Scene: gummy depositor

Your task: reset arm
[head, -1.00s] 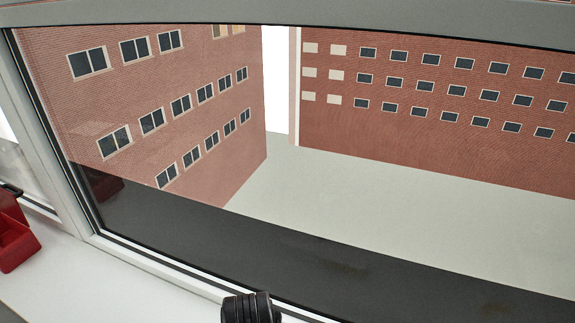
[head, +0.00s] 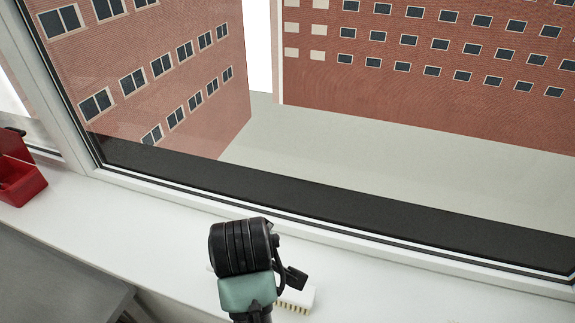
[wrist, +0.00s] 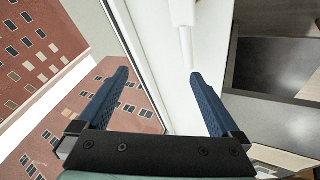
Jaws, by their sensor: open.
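My gripper (wrist: 155,95) shows in the wrist view with its two blue ribbed fingers spread apart. Nothing is between them. Behind the fingers are the white window frame and sill. In the head view my arm's dark wrist and green link rise at the bottom middle, in front of the sill; the fingers cannot be made out clearly there.
A white window sill (head: 160,216) runs under a large window facing brick buildings. A red bin (head: 22,182) stands on the sill at the left. A white brush-like object (head: 297,299) lies partly hidden behind my arm. A grey surface (head: 45,280) is at lower left.

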